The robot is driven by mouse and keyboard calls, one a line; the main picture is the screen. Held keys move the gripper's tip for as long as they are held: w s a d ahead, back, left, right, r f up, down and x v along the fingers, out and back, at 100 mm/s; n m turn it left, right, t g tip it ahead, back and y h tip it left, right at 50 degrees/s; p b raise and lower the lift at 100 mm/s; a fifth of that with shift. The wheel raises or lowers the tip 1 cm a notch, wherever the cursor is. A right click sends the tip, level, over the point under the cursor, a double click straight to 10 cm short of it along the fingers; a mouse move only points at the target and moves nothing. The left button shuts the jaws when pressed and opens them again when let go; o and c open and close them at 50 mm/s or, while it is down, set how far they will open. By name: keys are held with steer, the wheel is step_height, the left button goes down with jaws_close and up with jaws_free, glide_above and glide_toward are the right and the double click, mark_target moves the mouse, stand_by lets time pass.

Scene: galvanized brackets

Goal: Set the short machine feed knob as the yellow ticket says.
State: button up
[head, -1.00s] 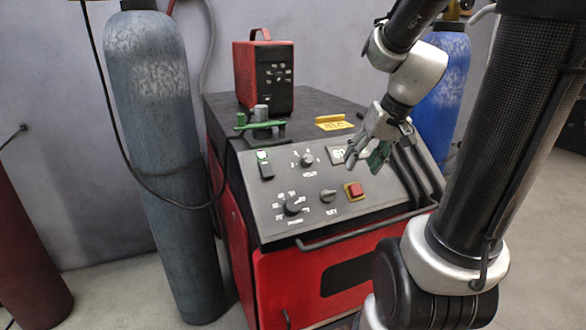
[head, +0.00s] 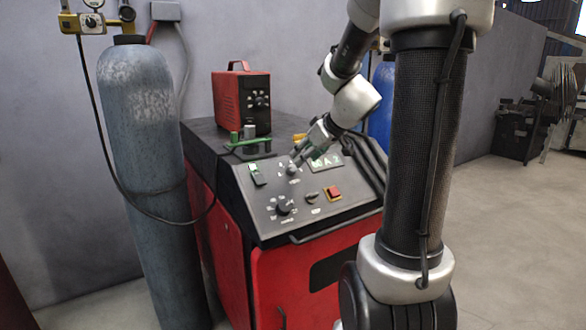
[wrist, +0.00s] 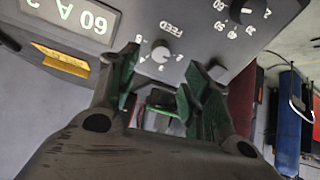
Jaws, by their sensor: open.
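A red machine (head: 300,268) with a sloped grey panel stands in the head view. Its round grey feed knob (head: 291,170) sits at the panel's upper middle.
A larger dark knob (head: 284,208), a grey selector (head: 312,197) and a red button (head: 334,193) share the panel. A small red unit (head: 241,104) and a green-handled clamp (head: 247,143) sit on top. A grey cylinder (head: 150,180) stands at left.

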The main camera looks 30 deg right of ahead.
mark_target(293, 167)
steer(key=x, duration=0.7)
steer(key=shift+w+f, duration=0.25)
steer(key=c, duration=1)
